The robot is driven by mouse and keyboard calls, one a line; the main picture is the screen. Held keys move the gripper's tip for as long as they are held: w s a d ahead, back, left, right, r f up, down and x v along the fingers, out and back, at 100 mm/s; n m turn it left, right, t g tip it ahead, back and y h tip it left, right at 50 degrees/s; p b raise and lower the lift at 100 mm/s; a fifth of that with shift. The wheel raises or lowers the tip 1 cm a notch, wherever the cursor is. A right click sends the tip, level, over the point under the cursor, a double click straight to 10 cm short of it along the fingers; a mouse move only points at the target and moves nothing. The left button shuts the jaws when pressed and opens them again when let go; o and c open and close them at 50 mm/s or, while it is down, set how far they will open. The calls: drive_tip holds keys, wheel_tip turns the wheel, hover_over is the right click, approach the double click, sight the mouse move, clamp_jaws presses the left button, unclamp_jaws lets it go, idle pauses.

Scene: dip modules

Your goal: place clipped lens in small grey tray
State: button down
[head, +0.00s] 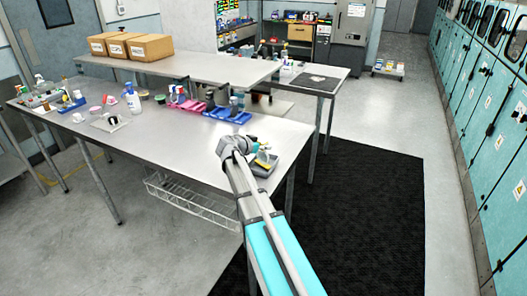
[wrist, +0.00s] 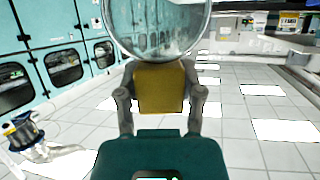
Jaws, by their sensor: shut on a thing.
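The clipped lens is a clear round lens (wrist: 158,30) with a yellow clip (wrist: 160,90). In the wrist view my gripper (wrist: 160,98) is shut on the clip, a finger on each side, with the lens beyond it at the top of the picture. In the head view my gripper (head: 264,150) is over the right end of the steel table, and the held lens is not clear there. A small dark grey tray (head: 262,170) is just beside and below the gripper, partly behind my arm; something yellow shows at it, too small to tell apart.
The steel table (head: 165,135) holds pink and blue bins (head: 228,115), a spray bottle (head: 132,98) and a light plate with a black item (head: 110,123). A raised bench with cardboard boxes (head: 138,47) stands behind. A black mat (head: 375,200) and teal cabinets (head: 480,110) lie right.

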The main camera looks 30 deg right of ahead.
drive_tip(key=shift+f, duration=0.4)
drive_tip(key=shift+c, duration=1.1)
unclamp_jaws()
drive_tip(key=shift+r, duration=0.2)
drive_tip(key=shift+s+a+r, duration=0.1)
drive_tip(key=shift+a, duration=0.05)
drive_tip(key=p+v, duration=0.4)
drive_tip(key=v, duration=0.7)
drive_tip(key=shift+a, duration=0.25)
drive_tip(key=shift+s, duration=0.25)
